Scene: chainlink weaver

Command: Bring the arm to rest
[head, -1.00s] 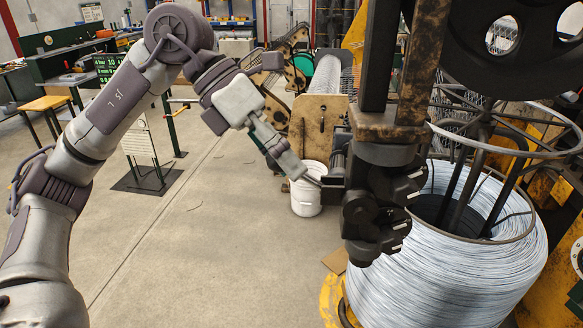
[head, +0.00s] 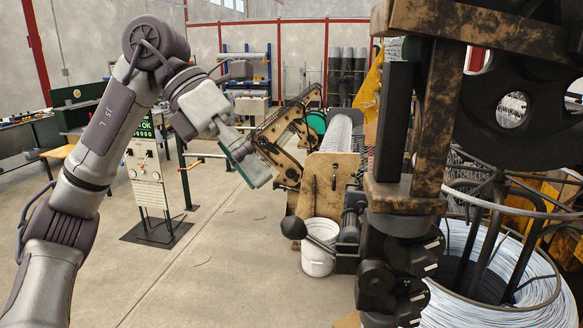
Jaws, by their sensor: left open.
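My left arm comes in from the left, bent at a high elbow, and its left gripper (head: 251,170) hangs down and to the right in mid-air. It is open, and I see nothing held in it. In the picture its fingers lie in front of the weaver's tan side arm (head: 283,140). They are left of and above the black-knobbed lever (head: 293,228), with a visible gap. My right gripper is not in view.
A white bucket (head: 318,262) stands on the floor below the lever. A control panel on a stand (head: 149,182) is at left. A large wire coil (head: 470,312) and dark machine frame (head: 440,100) fill the right. The floor at lower left is clear.

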